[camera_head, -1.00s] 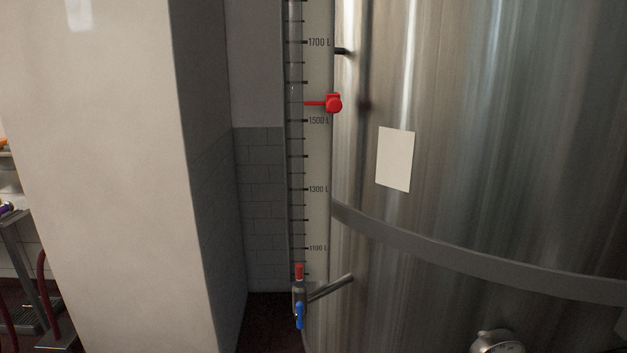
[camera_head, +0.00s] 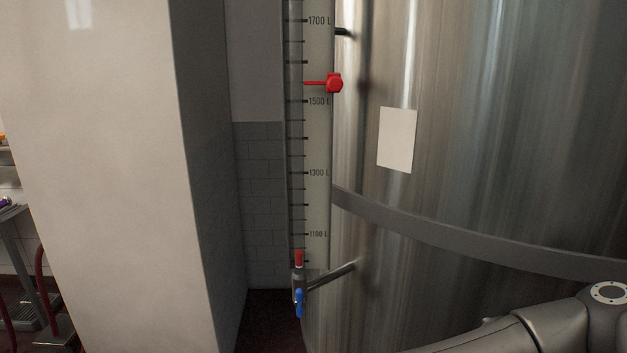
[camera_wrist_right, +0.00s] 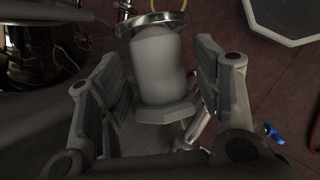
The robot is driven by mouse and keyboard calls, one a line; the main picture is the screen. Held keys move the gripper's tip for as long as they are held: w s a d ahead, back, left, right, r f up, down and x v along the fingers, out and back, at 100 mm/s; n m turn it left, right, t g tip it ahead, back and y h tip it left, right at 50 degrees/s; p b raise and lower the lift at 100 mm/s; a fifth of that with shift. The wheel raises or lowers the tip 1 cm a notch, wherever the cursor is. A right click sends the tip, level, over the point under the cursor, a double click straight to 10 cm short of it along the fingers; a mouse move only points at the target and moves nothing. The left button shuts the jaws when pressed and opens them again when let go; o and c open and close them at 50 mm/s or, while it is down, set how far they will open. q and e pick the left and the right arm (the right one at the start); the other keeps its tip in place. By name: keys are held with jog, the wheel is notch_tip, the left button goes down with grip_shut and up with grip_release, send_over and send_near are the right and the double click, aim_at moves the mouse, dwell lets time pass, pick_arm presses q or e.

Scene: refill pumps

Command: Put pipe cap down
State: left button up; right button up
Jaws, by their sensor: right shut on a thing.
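In the right wrist view, the pipe cap (camera_wrist_right: 160,66) is a pale grey cylinder with a shiny metal rim at its top end and a flat, angular grey base. My right gripper (camera_wrist_right: 166,84) has a finger on each side of it and is shut on it. In the head view only my right arm shows at the bottom right; its gripper is out of that picture. My left gripper is in neither view.
A large steel tank (camera_head: 500,130) fills the right side. A level scale (camera_head: 317,140) with a red marker (camera_head: 334,83) and a blue-handled valve (camera_head: 299,302) stand left of it. A white pillar (camera_head: 110,170) is at left. The wrist view shows dark red floor (camera_wrist_right: 285,80).

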jog(key=r+m, duration=0.1)
jog(key=d+r+m+g, duration=0.1)
jog(key=w+r+m+g, duration=0.1)
jog(key=r+m, duration=0.1)
jog(key=shift+w+d+r+y+b, duration=0.1)
jog(key=shift+d+y+b, duration=0.15)
jog(key=shift+y+b, duration=0.15)
jog(key=shift+r+m+g, duration=0.4)
jog(key=shift+r+m, duration=0.3)
jog(key=shift+d, duration=0.15)
